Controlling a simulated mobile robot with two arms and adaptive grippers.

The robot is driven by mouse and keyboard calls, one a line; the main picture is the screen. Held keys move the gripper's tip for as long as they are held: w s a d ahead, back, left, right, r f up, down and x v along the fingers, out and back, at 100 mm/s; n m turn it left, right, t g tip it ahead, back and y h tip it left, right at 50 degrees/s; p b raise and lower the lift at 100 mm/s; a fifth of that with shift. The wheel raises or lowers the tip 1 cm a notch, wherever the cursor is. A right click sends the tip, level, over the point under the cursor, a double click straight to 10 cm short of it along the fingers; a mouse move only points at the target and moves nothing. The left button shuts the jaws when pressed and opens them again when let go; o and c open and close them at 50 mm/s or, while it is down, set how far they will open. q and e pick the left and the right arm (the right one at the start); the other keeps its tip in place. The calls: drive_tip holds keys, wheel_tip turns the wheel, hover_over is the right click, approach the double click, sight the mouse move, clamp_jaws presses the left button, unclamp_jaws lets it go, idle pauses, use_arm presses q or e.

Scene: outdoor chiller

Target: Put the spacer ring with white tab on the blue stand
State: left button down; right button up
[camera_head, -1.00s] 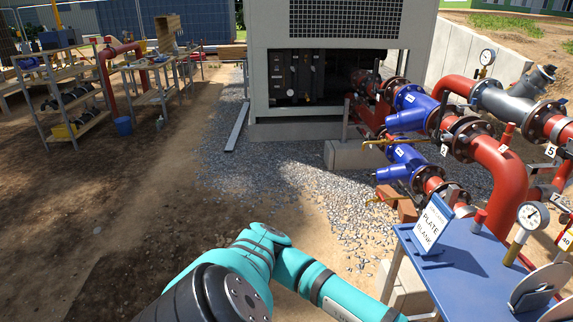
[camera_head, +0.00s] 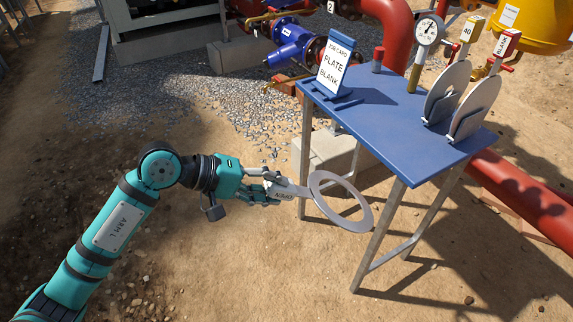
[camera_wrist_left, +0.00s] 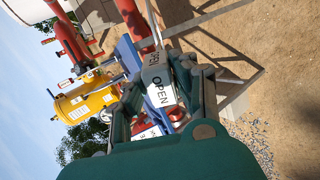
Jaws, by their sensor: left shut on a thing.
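The spacer ring (camera_head: 356,224) is a flat grey ring with a white tab (camera_head: 285,190). My left gripper (camera_head: 270,187) is shut on the tab, and the ring juts out to the right. In the left wrist view the white tab (camera_wrist_left: 159,92) reads OPEN between the fingers. The ring is in the air in front of the blue stand (camera_head: 375,118), a blue top on grey legs. In the head view it overlaps the stand's front legs, apart from the top. My right gripper is not in view.
A red pipe (camera_head: 520,190) runs behind. Bare ground lies in front.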

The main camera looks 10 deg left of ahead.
use_arm(q)
drive_tip(key=w+d+n+t+h+b, duration=0.2)
drive_tip(key=w+n+t+h+b, duration=0.3)
drive_tip(key=w, duration=1.1)
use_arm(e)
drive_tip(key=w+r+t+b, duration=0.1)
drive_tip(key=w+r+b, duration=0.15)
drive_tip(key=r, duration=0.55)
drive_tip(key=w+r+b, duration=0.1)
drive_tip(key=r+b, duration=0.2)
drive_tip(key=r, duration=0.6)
use_arm(q)
drive_tip(key=w+d+f+t+y+b, duration=0.1)
drive_tip(key=w+d+f+t+b, duration=0.3)
drive_tip(key=d, duration=0.4)
drive_tip(key=shift+w+d+f+m+y+b, duration=0.2)
drive_tip(key=shift+w+f+m+y+b, duration=0.25)
drive_tip(key=shift+f, duration=0.4)
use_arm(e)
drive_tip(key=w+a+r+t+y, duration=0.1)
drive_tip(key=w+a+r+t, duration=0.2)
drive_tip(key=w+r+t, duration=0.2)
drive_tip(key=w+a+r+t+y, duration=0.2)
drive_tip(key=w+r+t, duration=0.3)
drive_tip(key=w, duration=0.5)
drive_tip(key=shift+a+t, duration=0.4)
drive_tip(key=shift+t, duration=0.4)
